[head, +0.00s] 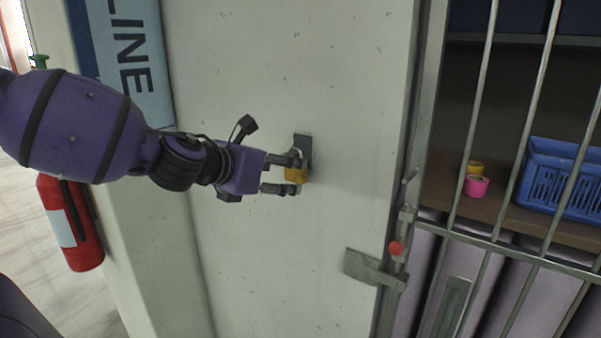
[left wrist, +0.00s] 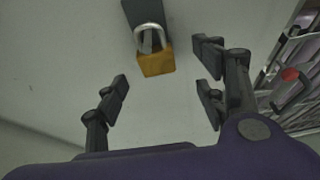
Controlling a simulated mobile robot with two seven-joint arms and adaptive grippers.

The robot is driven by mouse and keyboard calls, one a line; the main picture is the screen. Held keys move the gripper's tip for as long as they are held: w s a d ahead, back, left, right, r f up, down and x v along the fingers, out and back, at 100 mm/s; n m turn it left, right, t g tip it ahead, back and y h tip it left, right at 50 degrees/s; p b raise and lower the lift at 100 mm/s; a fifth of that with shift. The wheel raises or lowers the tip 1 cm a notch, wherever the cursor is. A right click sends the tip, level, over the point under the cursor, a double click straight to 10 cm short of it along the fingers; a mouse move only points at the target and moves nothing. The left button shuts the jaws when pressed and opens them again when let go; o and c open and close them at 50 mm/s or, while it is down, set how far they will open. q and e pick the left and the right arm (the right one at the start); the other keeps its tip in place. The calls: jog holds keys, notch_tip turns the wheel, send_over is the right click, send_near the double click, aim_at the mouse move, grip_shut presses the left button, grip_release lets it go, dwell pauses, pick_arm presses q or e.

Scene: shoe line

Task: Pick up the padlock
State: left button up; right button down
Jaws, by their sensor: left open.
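The padlock (head: 298,174) has a brass-yellow body and hangs on a dark hook plate (head: 303,146) fixed to the pale wall. In the left wrist view the padlock (left wrist: 156,63) shows its grey shackle looped over the dark plate (left wrist: 142,14). My left gripper (head: 293,175) reaches in from the left at the padlock and partly covers it in the head view. In the left wrist view my left gripper (left wrist: 165,75) is open, with the padlock ahead between the lines of its fingers; I see no finger closed on it. My right gripper is not in view.
A barred metal gate (head: 528,100) stands at the right, with a latch with a red knob (head: 396,248) on its edge. Behind the bars are a blue crate (head: 560,178) and a pink roll (head: 476,186). A red fire extinguisher (head: 75,225) is at the left.

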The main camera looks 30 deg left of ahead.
aim_at(292, 172)
pick_arm(q)
jog(key=w+f, duration=0.1)
jog(key=w+f+b, duration=0.1)
jog(key=w, duration=0.1)
jog(key=w+f+b, duration=0.1)
jog(key=shift+w+a+f, duration=0.15)
jog(key=shift+w+a, duration=0.05)
jog(key=shift+w, duration=0.2)
jog(key=shift+w+d+b, duration=0.1)
jog(key=shift+w+b, duration=0.2)
jog(key=shift+w, duration=0.05)
jog(key=shift+w+d, duration=0.1)
jog(key=shift+r, duration=0.35)
jog(key=c, duration=1.4)
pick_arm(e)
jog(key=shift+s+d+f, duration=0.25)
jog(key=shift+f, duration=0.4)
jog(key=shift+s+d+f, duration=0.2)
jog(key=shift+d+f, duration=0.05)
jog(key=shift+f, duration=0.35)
pick_arm(q)
jog(key=shift+r, duration=0.15)
